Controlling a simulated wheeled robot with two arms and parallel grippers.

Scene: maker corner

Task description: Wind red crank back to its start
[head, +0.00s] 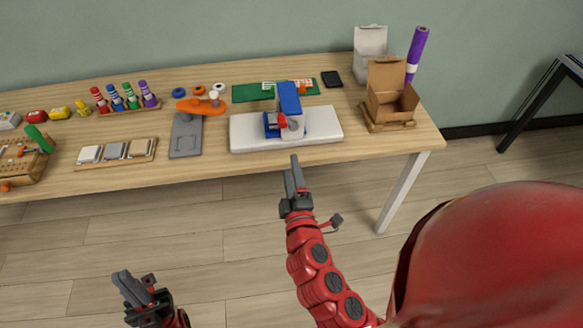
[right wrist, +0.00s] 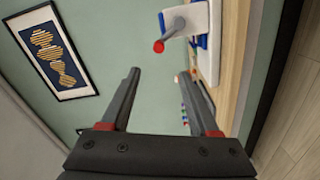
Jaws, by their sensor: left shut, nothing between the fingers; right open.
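The red crank (head: 282,121) is on the front of a small blue and white machine (head: 290,104), which stands on a white base (head: 326,127) on the table. In the right wrist view a red knob (right wrist: 158,46) on a grey arm shows beyond my open fingers, apart from them. My right gripper (head: 293,170) is open and empty, in front of the table edge and below the machine. Its fingers also show in the right wrist view (right wrist: 163,82). My left gripper (head: 125,284) is shut and empty, low at the left, far from the table.
A grey plate with an orange lever (head: 201,106) stands left of the white base. A green mat (head: 276,90) lies behind the machine, and an open cardboard box (head: 391,104) stands to the right. The floor in front of the table is clear.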

